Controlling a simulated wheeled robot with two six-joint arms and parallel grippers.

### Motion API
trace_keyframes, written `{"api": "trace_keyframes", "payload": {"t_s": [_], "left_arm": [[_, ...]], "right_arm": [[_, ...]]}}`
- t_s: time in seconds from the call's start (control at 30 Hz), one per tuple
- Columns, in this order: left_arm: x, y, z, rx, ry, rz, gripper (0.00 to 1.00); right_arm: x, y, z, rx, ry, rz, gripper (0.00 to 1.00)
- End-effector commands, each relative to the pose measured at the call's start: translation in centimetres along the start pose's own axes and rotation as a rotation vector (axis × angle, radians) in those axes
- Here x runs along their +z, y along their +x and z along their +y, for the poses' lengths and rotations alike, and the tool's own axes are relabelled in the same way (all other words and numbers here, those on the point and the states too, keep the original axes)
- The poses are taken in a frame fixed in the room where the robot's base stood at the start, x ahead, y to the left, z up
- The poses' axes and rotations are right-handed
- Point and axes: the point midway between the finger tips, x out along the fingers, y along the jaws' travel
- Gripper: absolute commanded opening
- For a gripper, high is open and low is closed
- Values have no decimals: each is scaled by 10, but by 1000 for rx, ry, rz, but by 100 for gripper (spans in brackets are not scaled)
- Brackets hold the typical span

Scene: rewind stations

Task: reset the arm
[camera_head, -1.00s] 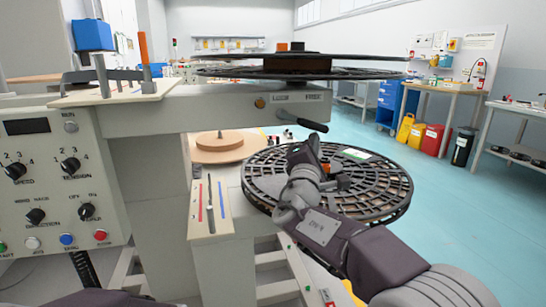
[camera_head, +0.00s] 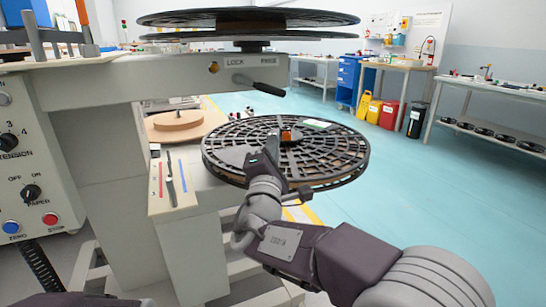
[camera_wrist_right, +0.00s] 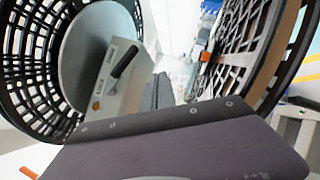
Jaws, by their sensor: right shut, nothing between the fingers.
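My right gripper (camera_head: 272,152) is shut and empty, in front of the near rim of the lower black lattice reel (camera_head: 222,145). In the head view it overlaps the reel's near edge; I cannot tell if it touches. In the right wrist view, its dark fingers (camera_wrist_right: 158,92) lie together between the upper reel (camera_wrist_right: 28,75) and the lower reel (camera_wrist_right: 245,60). The lower reel lies flat with an orange hub piece (camera_head: 286,134). The lever with a black handle (camera_head: 262,87) is on the machine's beam by LOCK and FREE lettering, apart from the gripper. My left gripper is out of view.
The upper reel (camera_head: 248,18) sits above the beam (camera_head: 150,85). A control panel (camera_head: 25,170) is at the far left. Open blue floor (camera_head: 450,200) lies to the right.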

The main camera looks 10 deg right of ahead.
Motion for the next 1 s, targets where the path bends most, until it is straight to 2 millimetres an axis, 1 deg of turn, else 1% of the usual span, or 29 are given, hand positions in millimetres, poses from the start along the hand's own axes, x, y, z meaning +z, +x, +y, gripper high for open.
{"api": "trace_keyframes", "payload": {"t_s": [0.03,0.1,0.2,0.53,0.57,0.6,0.63,0.67,0.7,0.73,0.77,0.8,0.83,0.87,0.9,0.93,0.97,1.0], "left_arm": [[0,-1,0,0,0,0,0],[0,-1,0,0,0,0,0],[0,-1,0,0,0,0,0],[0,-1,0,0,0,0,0],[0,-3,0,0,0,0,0],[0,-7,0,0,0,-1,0],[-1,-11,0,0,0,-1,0],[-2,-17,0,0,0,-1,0],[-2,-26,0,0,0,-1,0],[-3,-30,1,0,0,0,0],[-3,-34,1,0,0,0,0],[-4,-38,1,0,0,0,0],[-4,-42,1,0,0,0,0],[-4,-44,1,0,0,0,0],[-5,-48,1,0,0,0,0],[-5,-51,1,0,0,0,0],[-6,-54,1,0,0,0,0],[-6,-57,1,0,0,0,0]], "right_arm": [[1,-7,-2,0,-1,1,0],[1,-14,-5,-1,-1,2,0],[2,-19,-8,0,0,1,0],[3,-20,-8,-1,-1,-1,0],[6,-19,-8,-4,-2,-6,0],[15,-14,-9,-11,-7,-23,0],[26,-8,-10,-19,-11,-44,0],[42,-1,-11,-30,-18,-74,0],[67,8,-20,-62,-36,-119,0],[86,10,-36,-113,-40,-157,0],[103,8,-57,-184,-31,-196,0],[124,3,-88,-292,-11,-245,0],[138,-5,-113,-381,8,-279,0],[150,-16,-137,-469,29,-313,0],[164,-33,-168,-590,63,-356,0],[172,-49,-190,-682,93,-387,0],[179,-68,-212,-776,129,-420,0],[184,-95,-238,-901,183,-462,0]]}}
